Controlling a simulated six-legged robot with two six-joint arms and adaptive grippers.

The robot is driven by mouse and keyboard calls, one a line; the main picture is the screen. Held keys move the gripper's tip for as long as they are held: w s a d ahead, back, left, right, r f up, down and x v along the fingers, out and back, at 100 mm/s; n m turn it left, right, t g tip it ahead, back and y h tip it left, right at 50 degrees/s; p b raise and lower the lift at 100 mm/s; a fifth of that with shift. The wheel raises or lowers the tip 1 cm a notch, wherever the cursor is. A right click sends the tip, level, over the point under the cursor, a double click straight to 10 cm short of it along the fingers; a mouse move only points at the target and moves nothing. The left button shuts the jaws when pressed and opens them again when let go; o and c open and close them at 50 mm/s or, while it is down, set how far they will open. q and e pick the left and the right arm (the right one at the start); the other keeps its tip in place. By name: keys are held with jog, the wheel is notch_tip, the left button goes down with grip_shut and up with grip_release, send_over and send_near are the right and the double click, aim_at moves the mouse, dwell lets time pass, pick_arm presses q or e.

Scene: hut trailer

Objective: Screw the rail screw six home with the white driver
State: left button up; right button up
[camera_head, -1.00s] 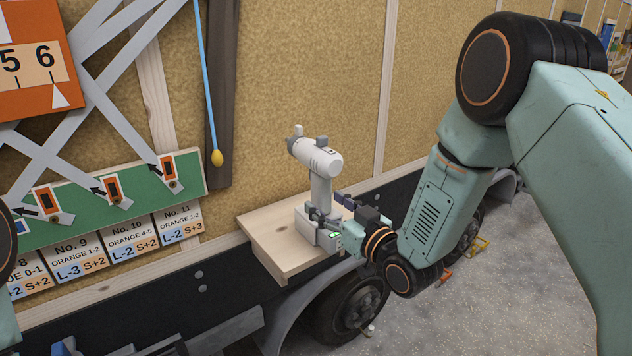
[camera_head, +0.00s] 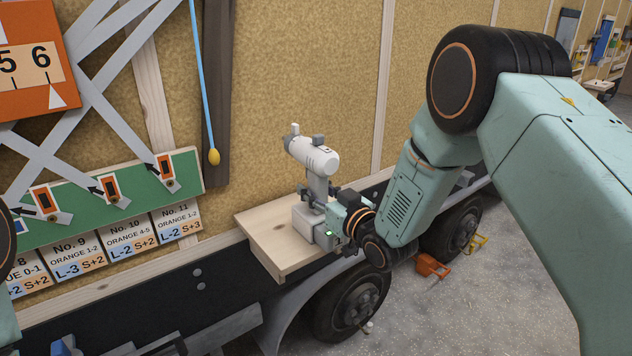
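The white driver (camera_head: 313,157) stands upright on a light wooden shelf (camera_head: 262,240), its nose pointing up and left. Its grey base (camera_head: 304,222) rests on the shelf. My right gripper (camera_head: 318,192) reaches in from the right, with its dark fingers on either side of the driver's handle. I cannot tell whether they press on it. My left gripper is out of view; only a sliver of my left arm shows at the left edge. A green rail (camera_head: 85,212) on the wall carries orange-tagged metal brackets. I cannot pick out rail screw six.
An orange board (camera_head: 25,65) with numbers 5 and 6 hangs upper left, beside crossed grey bars (camera_head: 110,60). Number cards (camera_head: 124,239) sit under the rail. A wheel (camera_head: 350,303) is below the shelf.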

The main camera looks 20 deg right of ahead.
jog(key=shift+a, duration=0.2)
jog(key=c, duration=0.4)
grip_shut()
jog(key=shift+d, duration=0.1)
jog(key=shift+w+r, duration=0.15)
jog(key=shift+r, duration=0.1)
